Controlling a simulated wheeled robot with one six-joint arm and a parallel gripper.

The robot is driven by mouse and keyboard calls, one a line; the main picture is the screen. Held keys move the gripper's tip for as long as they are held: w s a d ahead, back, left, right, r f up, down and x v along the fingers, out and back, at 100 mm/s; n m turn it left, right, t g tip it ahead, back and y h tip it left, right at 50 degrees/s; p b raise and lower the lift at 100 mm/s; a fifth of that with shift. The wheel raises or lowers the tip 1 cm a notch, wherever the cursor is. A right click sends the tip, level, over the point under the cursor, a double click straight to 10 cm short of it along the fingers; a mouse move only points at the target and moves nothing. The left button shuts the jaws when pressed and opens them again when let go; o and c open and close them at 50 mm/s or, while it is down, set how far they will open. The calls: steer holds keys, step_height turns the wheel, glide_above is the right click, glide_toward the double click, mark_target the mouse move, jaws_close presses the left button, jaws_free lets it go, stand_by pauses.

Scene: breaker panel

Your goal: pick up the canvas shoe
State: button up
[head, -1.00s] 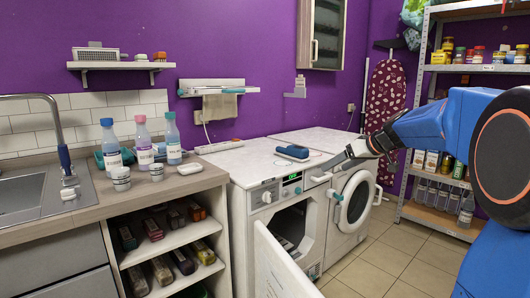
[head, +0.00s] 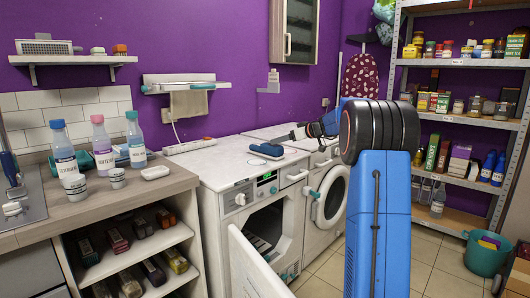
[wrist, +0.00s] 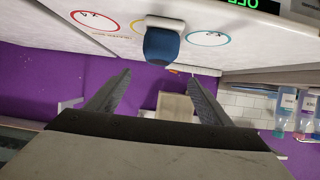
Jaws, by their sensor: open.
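My gripper (head: 294,134) is just right of and behind the shoe in the head view, partly hidden by my arm. In the wrist view both fingers of my gripper (wrist: 161,77) are spread apart with nothing between them.
The washing machine's door (head: 255,265) hangs open at the front. A second white machine (head: 328,200) stands to its right. Bottles (head: 100,143) and jars stand on the counter at left. A loaded metal shelf (head: 465,63) and a teal bucket (head: 484,254) are at right.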

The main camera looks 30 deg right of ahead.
mark_target(267, 146)
steer(key=x, duration=0.7)
steer(key=shift+f, duration=0.1)
steer(key=shift+d+f+x, duration=0.1)
steer(key=shift+f+x, duration=0.05)
steer(key=shift+x, duration=0.75)
steer(key=shift+d+f+x, duration=0.1)
steer(key=shift+f+x, duration=0.1)
steer(key=shift+x, duration=0.7)
steer(key=shift+d+f+x, duration=0.1)
steer(key=shift+f+x, duration=0.05)
steer(key=shift+x, duration=0.75)
steer(key=shift+s, duration=0.1)
steer(key=shift+c, duration=0.2)
steer(key=c, duration=1.2)
steer(key=shift+r, duration=5)
